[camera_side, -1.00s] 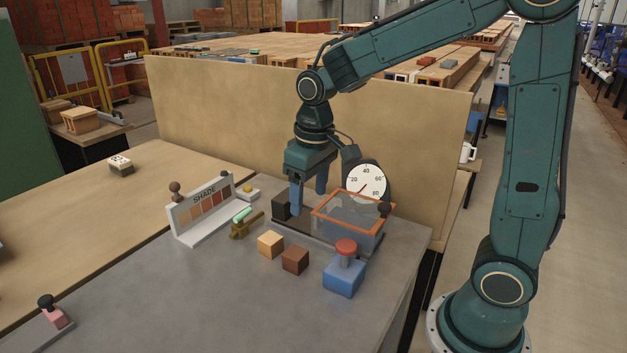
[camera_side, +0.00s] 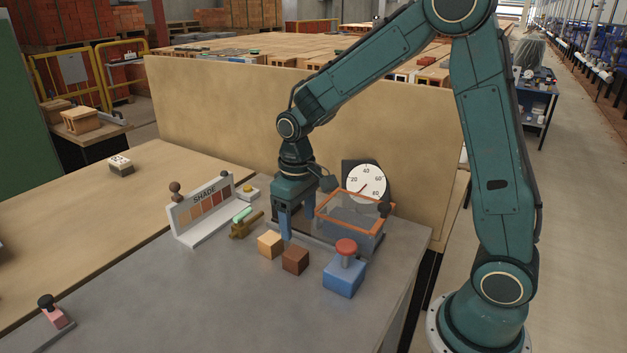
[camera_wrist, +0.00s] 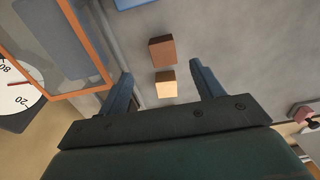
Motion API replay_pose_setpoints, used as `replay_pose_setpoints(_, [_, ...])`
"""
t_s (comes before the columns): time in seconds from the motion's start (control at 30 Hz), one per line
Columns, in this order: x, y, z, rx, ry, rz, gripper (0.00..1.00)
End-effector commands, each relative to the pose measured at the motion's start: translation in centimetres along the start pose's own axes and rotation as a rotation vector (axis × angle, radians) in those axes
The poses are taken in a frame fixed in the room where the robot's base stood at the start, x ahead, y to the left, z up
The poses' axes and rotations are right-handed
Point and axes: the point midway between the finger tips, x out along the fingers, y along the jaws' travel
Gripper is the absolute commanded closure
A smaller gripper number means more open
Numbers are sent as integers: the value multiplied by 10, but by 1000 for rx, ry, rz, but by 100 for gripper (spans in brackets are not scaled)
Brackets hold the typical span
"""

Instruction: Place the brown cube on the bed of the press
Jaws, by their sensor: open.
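The brown cube (camera_side: 295,261) sits on the grey table, just right of and nearer than a tan cube (camera_side: 270,244). In the wrist view the brown cube (camera_wrist: 162,50) lies beyond the tan cube (camera_wrist: 166,84). My gripper (camera_side: 297,230) is open and empty, low over the table behind the two cubes. In the wrist view its fingertips (camera_wrist: 160,75) flank the tan cube's position, with no contact visible. The press (camera_side: 352,218) has a clear guard with an orange frame and stands right of my gripper. Its bed is partly hidden by the guard and my fingers.
A round gauge (camera_side: 366,184) stands behind the press. A blue box with a red button (camera_side: 345,274) is right of the brown cube. A SHADE card stand (camera_side: 205,210) and a brass piece (camera_side: 245,227) are to the left. The front of the table is largely clear.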

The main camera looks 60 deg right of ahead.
Motion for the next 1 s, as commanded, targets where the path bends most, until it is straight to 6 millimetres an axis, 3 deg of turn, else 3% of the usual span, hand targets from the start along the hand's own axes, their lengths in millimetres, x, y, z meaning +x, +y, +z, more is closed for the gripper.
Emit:
replay_pose_setpoints(0.3, [43, 0, 1, 0, -2, 0, 34])
replay_pose_setpoints(0.73, [54, -1, 1, 0, -1, 0, 34])
replay_pose_setpoints(1.0, [81, -5, 4, -1, -4, 0, 34])
